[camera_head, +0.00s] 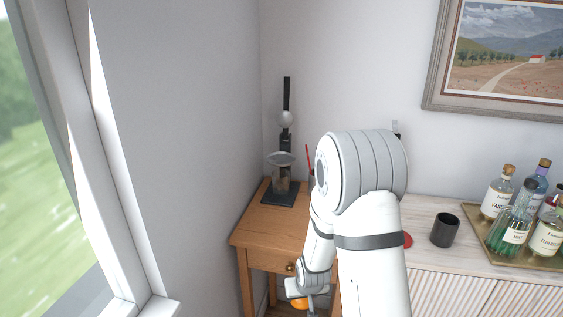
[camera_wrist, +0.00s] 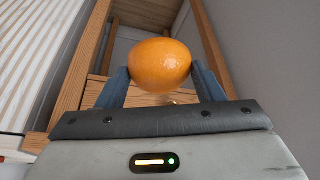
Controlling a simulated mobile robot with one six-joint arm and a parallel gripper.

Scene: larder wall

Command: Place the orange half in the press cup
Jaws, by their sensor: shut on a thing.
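The orange half (camera_wrist: 160,66) is held between the two blue-grey fingers of my gripper (camera_wrist: 163,82) in the wrist view. Its rounded peel side faces the camera, and its cut face is not visible. In the head view the orange half (camera_head: 299,303) shows low at the bottom edge, partly covered by my gripper (camera_head: 306,290), in front of the small wooden table. The citrus press (camera_head: 286,121) stands on that table in the corner. Its cup (camera_head: 281,159) sits above a glass, well above and behind my gripper.
The wooden side table (camera_head: 262,226) has a drawer with a knob. A pale ribbed sideboard (camera_head: 467,278) on the right bears a dark cup (camera_head: 445,230) and a tray (camera_head: 480,238) of bottles. A window and wall close off the left.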

